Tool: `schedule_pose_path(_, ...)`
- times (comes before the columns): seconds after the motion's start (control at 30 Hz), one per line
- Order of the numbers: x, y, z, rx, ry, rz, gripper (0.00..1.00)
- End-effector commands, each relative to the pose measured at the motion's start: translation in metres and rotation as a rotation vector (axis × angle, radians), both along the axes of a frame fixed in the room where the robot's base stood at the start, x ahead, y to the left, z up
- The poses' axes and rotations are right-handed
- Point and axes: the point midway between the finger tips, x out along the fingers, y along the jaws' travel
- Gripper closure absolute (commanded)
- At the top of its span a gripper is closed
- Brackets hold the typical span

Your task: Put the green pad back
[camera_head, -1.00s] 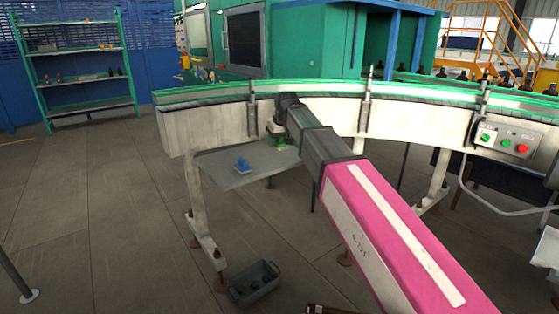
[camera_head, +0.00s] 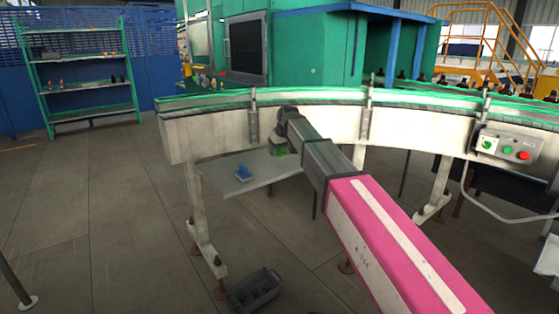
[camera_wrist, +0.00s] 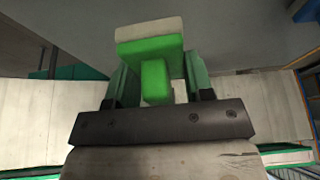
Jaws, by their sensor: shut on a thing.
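The green pad (camera_wrist: 155,68) has a bright green grip part and a pale beige layer along its far edge. My gripper (camera_wrist: 157,84) is shut on the green grip part, one finger on each side. In the head view the green pad (camera_head: 279,151) is small and partly hidden by my gripper (camera_head: 278,141). It is at the back right of the grey shelf (camera_head: 222,183) under the conveyor. I cannot tell whether it touches the shelf. A blue pad (camera_head: 243,172) lies on the shelf to its left.
The conveyor (camera_head: 205,134) runs just above and behind my gripper. Its legs stand beside the shelf. A grey crate (camera_head: 256,288) with dark items is on the floor below. A control box (camera_head: 507,148) hangs at the right. The shelf's front left is bare.

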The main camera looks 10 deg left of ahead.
Motion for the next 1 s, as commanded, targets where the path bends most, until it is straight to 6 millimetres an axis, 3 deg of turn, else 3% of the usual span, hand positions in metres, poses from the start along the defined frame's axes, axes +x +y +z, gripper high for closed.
schedule_pose_path(0.23,0.007,-0.004,-0.011,-0.001,0.0,0.001,0.78)
schedule_pose_path(0.5,0.006,-0.004,-0.044,-0.001,0.0,0.001,0.78)
schedule_pose_path(0.87,0.007,-0.004,-0.047,0.0,0.0,0.001,0.78)
schedule_pose_path(0.9,0.007,-0.004,-0.047,0.0,0.0,0.001,0.46)
schedule_pose_path(0.97,0.007,-0.004,-0.047,0.0,0.0,0.001,0.27)
schedule_pose_path(1.0,0.007,-0.004,-0.047,0.0,0.0,0.001,0.27)
